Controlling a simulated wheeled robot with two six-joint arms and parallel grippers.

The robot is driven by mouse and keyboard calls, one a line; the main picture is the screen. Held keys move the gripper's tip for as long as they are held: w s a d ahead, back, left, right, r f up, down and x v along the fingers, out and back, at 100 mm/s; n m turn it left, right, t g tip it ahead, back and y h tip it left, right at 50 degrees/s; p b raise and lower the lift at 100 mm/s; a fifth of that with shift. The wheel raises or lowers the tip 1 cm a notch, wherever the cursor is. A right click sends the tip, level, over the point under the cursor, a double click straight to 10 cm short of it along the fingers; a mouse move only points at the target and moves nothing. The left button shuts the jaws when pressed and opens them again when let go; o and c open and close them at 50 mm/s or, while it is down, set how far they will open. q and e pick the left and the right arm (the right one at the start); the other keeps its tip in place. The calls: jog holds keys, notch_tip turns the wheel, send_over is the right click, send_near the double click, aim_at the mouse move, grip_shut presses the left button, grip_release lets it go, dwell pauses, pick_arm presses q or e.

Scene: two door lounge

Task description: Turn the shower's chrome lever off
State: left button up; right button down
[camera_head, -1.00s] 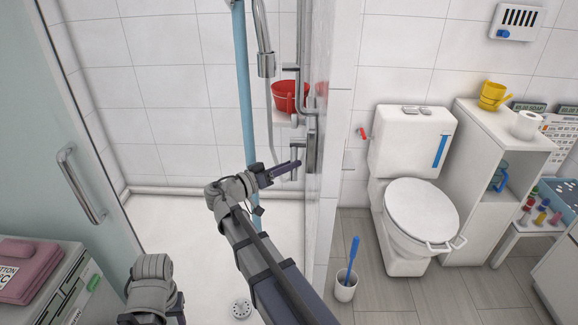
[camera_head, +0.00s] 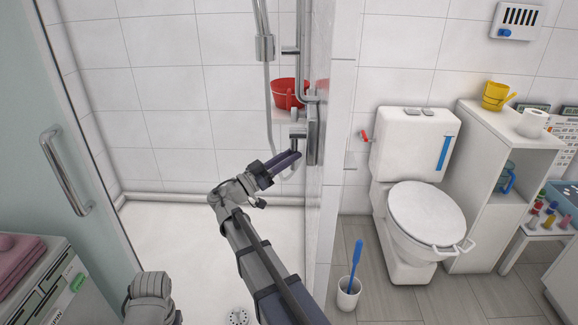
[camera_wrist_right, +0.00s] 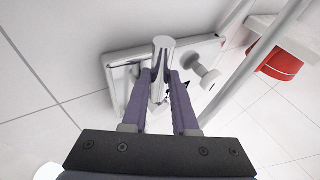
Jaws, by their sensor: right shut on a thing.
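The shower's chrome lever (camera_head: 298,132) sticks out from the metal mixer plate (camera_head: 313,142) on the shower's right wall. In the right wrist view the lever (camera_wrist_right: 163,58) is a short chrome cylinder standing between the dark fingers of my right gripper (camera_wrist_right: 162,78), which are closed on it. In the head view my right gripper (camera_head: 296,156) reaches up to the lever's lower side, and its fingertips partly hide it. No water shows falling in the shower. My left arm shows at the bottom edge; its fingers are out of frame.
A red bucket (camera_head: 289,94) sits on a ledge behind the lever. A hose (camera_head: 268,95) and a vertical pipe (camera_head: 301,50) are close by. A white round knob (camera_wrist_right: 207,76) is right of the fingers.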

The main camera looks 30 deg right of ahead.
jog(key=shift+w+d+f+m+b, duration=0.15)
jog(key=shift+w+m+b, duration=0.15)
jog(key=shift+m, duration=0.2)
jog(key=shift+h, duration=0.3)
jog(key=c, duration=1)
grip_release()
jog(key=shift+b+v, duration=1.5)
jog(key=shift+v, duration=2.35)
